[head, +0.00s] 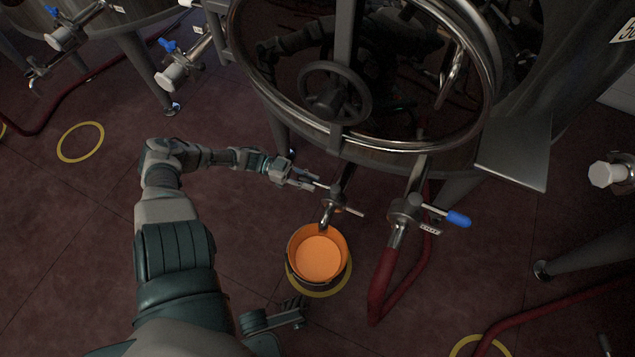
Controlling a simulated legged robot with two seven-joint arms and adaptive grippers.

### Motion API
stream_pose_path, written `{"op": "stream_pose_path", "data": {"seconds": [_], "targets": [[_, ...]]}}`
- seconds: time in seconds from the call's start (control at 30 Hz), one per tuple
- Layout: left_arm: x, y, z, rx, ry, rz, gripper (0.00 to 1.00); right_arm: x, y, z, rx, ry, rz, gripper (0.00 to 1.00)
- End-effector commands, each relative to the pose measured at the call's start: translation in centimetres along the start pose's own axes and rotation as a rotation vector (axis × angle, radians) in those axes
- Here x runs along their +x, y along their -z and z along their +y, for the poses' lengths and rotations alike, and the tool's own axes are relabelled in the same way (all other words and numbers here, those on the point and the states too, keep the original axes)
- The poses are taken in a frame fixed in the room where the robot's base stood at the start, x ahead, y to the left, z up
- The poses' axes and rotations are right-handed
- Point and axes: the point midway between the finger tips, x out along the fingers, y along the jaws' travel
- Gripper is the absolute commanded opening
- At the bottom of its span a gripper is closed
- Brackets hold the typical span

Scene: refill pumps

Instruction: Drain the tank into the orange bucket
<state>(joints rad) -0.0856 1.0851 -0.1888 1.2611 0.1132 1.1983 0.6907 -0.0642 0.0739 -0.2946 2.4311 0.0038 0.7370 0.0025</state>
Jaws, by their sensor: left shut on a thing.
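The orange bucket (292,262) stands upright on the floor on a yellow ring, below a metal drain tap (336,200) at the front of the steel tank (375,150). The tap's spout points down over the bucket's far rim. The bucket's inside shows a flat, lighter orange surface; I cannot tell whether it is the bare bottom or liquid. No stream shows at the spout. My left gripper (306,182) is shut on the tap's handle (322,186), left of the tap body.
A second valve (408,208) with a blue handle (458,219) and a red hose (380,285) is right of the bucket. A handwheel (336,92) sits on the tank's round door. More tanks stand at upper left. Floor left of the bucket is clear.

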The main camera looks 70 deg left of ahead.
Motion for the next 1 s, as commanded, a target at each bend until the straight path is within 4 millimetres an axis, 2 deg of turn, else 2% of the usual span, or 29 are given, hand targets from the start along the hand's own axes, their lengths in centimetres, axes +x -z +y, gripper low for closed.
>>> {"op": "stream_pose_path", "data": {"seconds": [0.13,0.63,0.67,0.73,0.77,1.0], "targets": [[0.17,-0.05,-0.17,0.000,-0.037,0.008,0.00,-0.07,-0.58,-0.15,-0.001,0.004,0.000,0.40],[0.23,0.42,-0.49,0.005,-0.047,0.012,0.00,0.26,-0.68,-0.15,-0.001,0.008,0.009,0.40],[0.23,0.43,-0.50,0.005,-0.047,0.013,0.28,0.27,-0.68,-0.14,-0.001,0.008,0.009,0.40],[0.23,0.44,-0.49,0.005,-0.048,0.014,0.46,0.27,-0.67,-0.14,-0.001,0.008,0.010,0.40],[0.23,0.44,-0.47,0.005,-0.048,0.014,0.50,0.27,-0.67,-0.14,-0.001,0.007,0.010,0.40],[0.28,0.46,-0.26,0.005,-0.051,0.013,0.50,0.21,-0.67,-0.10,-0.002,0.007,0.009,0.40]]}}
